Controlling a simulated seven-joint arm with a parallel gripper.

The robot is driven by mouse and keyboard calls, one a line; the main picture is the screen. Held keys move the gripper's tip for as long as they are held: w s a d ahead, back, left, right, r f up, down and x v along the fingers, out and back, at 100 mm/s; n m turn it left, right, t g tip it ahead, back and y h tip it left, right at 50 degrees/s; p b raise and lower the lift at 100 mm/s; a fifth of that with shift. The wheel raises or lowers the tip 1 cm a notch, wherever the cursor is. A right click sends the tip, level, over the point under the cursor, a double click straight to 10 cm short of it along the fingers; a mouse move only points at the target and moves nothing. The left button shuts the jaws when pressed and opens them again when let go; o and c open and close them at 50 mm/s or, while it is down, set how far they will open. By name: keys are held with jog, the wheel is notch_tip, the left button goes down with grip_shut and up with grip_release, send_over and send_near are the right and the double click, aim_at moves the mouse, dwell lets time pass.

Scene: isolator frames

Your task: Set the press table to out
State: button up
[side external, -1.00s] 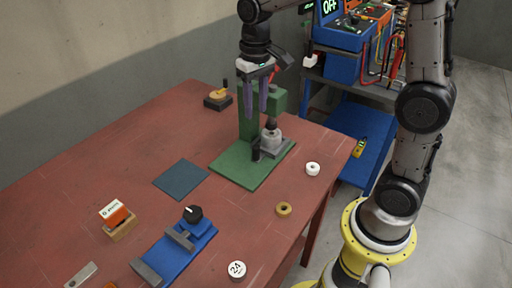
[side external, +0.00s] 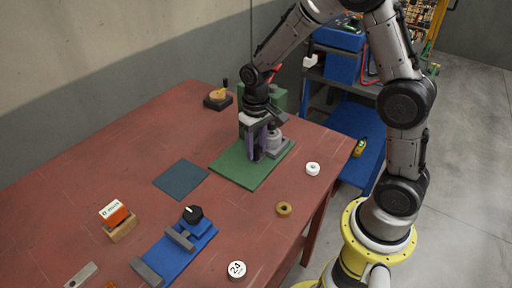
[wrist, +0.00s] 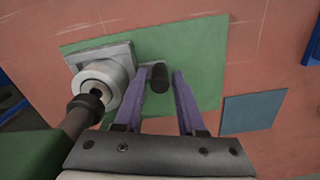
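The press (side external: 277,98) is green and stands on a green base plate (side external: 236,171) on the red bench. Its table is a grey plate (side external: 283,151) bearing a pale round part with a dark top. It also shows at the left of the wrist view (wrist: 83,58). A black handle (wrist: 159,79) sticks out from the table on a short grey bracket. My gripper (side external: 259,152) is low over the base plate. In the wrist view its purple fingers (wrist: 160,72) stand apart, one on each side of the handle, with small gaps showing. Finger contact cannot be confirmed.
A dark blue-grey mat (side external: 180,180) lies left of the base plate.

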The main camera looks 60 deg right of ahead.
jog(key=shift+f, duration=0.1)
grip_shut()
dwell(1.4)
